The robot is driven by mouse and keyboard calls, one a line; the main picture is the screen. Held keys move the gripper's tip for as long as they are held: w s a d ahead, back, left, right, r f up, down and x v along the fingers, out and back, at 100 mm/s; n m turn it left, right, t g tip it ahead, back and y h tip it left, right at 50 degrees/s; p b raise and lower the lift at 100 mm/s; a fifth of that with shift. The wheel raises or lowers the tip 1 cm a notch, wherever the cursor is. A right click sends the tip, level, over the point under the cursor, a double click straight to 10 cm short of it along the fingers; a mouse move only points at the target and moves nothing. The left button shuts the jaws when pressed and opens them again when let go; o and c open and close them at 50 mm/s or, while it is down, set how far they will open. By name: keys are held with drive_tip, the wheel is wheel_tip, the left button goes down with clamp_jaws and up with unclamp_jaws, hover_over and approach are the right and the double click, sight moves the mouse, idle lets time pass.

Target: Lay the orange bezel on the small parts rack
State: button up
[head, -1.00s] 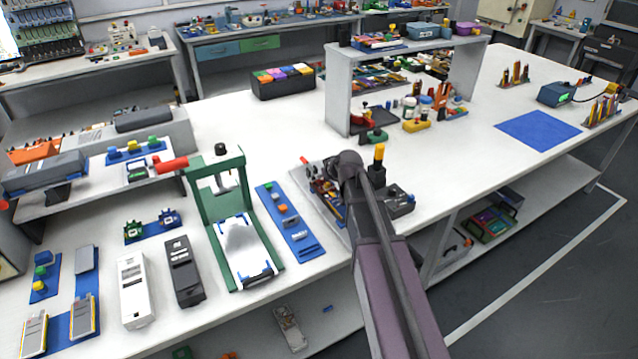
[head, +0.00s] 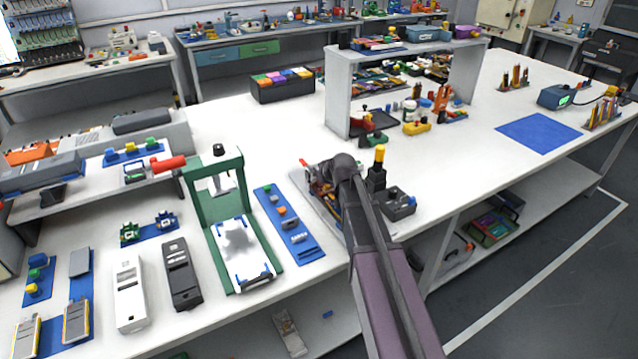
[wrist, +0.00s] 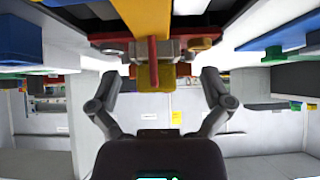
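My gripper (wrist: 160,78) is open in the wrist view, its two fingers spread wide. A yellow block (wrist: 155,78) and a red rod show between and beyond the fingertips; I cannot tell whether they touch. In the head view my arm covers the gripper, near a tray of small mixed parts (head: 325,190) at the bench's front edge. I cannot surely pick out the orange bezel; an upright orange piece (head: 441,97) stands by the raised shelf, and an orange-yellow part (wrist: 145,14) shows at the top of the wrist view. I cannot tell which thing is the small parts rack.
A green press frame (head: 226,215) and a blue strip with small parts (head: 288,225) stand left of my arm. A grey raised shelf (head: 340,95) stands behind. A dark grey box (head: 400,205) is close on the right. Bench around the blue mat (head: 538,132) is mostly clear.

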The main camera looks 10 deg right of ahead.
drive_tip(key=c, duration=0.5)
drive_tip(key=shift+r, duration=0.1)
wheel_tip(320, 180, up, 10)
drive_tip(key=p, duration=1)
idle(0.7)
drive_tip(key=shift+s+d, duration=0.1)
drive_tip(key=shift+s, duration=0.55)
drive_tip(key=s+n+g+y, duration=0.1)
drive_tip(key=s+n, duration=0.1)
drive_tip(key=s, duration=0.4)
drive_tip(key=s+n+g+y, duration=0.1)
drive_tip(key=s+n+y, duration=0.1)
drive_tip(key=s, duration=0.4)
drive_tip(key=s+n+g+y, duration=0.1)
drive_tip(key=s+n, duration=0.2)
drive_tip(key=s, duration=0.4)
drive_tip(key=shift+a+y, duration=0.2)
drive_tip(key=shift+y, duration=0.1)
